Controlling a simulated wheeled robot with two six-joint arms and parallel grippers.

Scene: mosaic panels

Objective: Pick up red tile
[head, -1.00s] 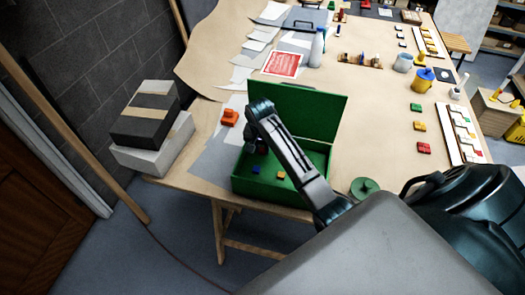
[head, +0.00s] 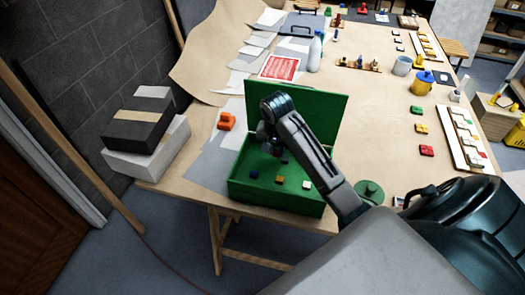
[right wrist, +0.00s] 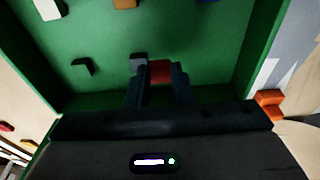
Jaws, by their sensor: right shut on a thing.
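My right gripper (right wrist: 160,90) is shut on the red tile (right wrist: 160,72), which shows between the two fingers in the right wrist view. In the head view this gripper (head: 269,148) is over the far part of the open green box (head: 258,199), and the red tile is hidden there. I cannot tell whether the tile is clear of the box floor. My left gripper is not in view.
The box holds a blue tile (head: 254,173), an orange tile (head: 279,180) and a white tile (head: 306,184). Its green lid (head: 325,112) stands raised behind. An orange object (head: 226,121) lies left of the box.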

